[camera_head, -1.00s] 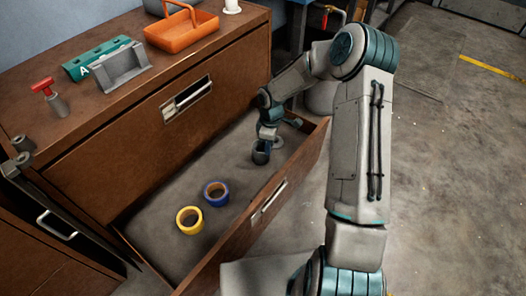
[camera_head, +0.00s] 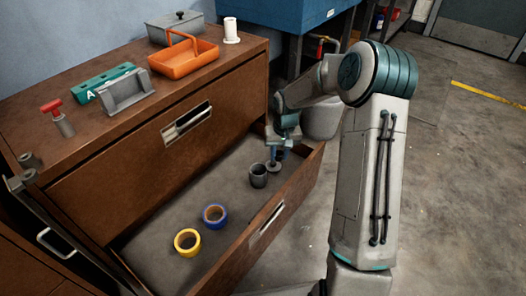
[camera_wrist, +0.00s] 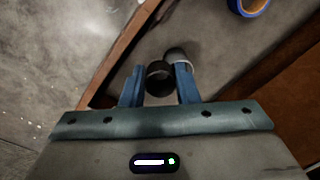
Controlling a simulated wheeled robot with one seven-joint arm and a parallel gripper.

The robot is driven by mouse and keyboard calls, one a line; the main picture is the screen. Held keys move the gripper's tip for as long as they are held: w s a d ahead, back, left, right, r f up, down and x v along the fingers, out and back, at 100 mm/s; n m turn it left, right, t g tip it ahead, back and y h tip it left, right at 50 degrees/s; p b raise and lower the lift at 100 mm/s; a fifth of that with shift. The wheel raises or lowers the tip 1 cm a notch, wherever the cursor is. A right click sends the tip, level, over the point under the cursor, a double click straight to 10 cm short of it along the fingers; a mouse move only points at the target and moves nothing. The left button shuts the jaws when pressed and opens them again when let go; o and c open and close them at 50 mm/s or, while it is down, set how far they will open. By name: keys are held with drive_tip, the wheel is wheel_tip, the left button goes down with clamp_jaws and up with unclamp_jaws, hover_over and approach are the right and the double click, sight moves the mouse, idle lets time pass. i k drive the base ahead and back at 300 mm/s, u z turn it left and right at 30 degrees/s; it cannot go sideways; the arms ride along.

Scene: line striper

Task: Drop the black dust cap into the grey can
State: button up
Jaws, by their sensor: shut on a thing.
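The small grey can (camera_head: 258,177) stands upright in the open drawer. In the wrist view the can (camera_wrist: 177,54) shows just beyond my fingers, partly hidden. My gripper (camera_head: 275,158) is inside the drawer's right end, close beside the can on its right. In the wrist view my blue fingers (camera_wrist: 159,84) are shut on the round black dust cap (camera_wrist: 159,77). The cap is beside the can in that view, and partly overlaps it. In the head view the cap is too small to make out clearly, and its height over the drawer floor is hard to tell.
The drawer (camera_head: 262,228) also holds a blue tape roll (camera_head: 214,222) and a yellow tape roll (camera_head: 187,249). Its front wall runs close to my gripper. An orange tray (camera_head: 183,57) sits on top.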

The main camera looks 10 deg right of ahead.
sight(256, 179)
drive_tip(key=z, duration=0.05)
drive_tip(key=k, duration=1.2)
drive_tip(key=z, duration=0.75)
drive_tip(key=i, duration=1.55)
drive_tip(key=u, duration=1)
drive_tip(key=i, duration=0.45)
drive_tip(key=u, duration=0.5)
